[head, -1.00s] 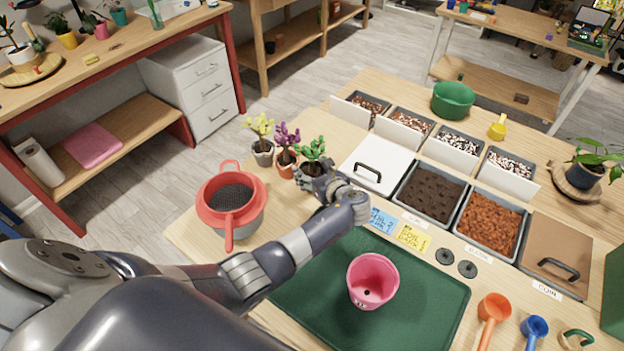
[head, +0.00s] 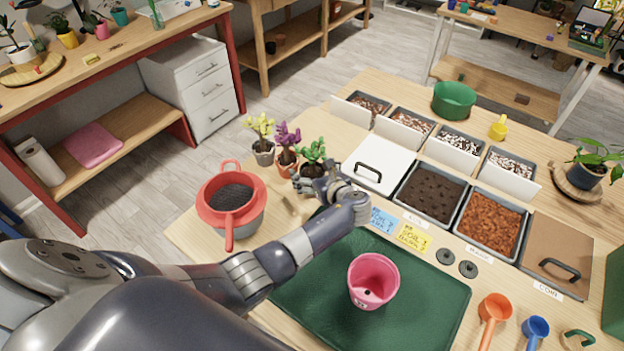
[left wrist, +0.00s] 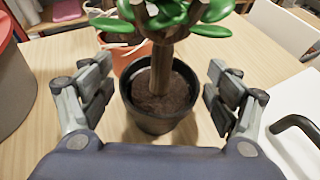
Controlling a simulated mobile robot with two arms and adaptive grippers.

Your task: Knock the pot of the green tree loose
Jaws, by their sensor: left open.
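The green tree (head: 313,151) stands upright in a small dark pot on the table, in a row with a yellow and a purple plant. My left gripper (head: 316,181) is at this pot in the head view and hides part of it. In the left wrist view the black pot (left wrist: 160,122) holds brown soil and the tree's trunk. The fingers of my left gripper (left wrist: 158,98) are open on either side of the pot, with a gap visible on each side. My right gripper is not in view.
The yellow plant (head: 261,130) and the purple plant (head: 286,139) stand just left of the tree. A red sieve (head: 232,203) is further left. A white lid with a black handle (head: 380,163) lies close right. A pink pot (head: 373,279) sits on the green mat (head: 430,305).

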